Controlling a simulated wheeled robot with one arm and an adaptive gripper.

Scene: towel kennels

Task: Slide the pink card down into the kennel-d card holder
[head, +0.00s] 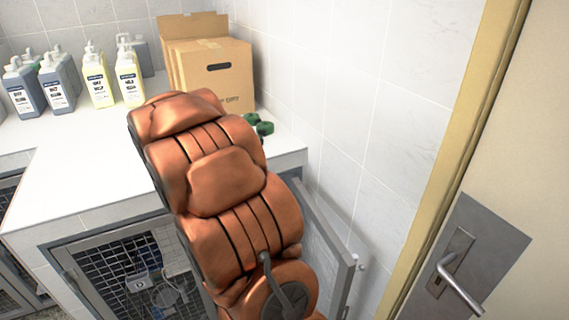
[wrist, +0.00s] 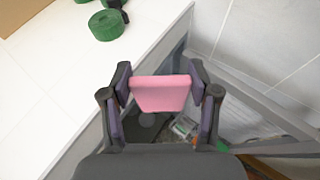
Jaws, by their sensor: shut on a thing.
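The pink card (wrist: 161,93) shows in the wrist view between the two fingers of my gripper (wrist: 161,97). The gripper is shut on the card, with a finger at its left and right edges. It holds the card beside the white counter's front edge, above an opening below. In the head view my orange arm hides the gripper and the card. I cannot make out a kennel-d card holder in either view.
A white counter (head: 75,165) carries several bottles (head: 97,78), a cardboard box (head: 215,72) and green rolls (wrist: 106,25). A mesh kennel door (head: 130,270) is below. A grey frame (head: 325,235) stands out right of my arm, near the tiled wall. A door with a handle (head: 458,285) is far right.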

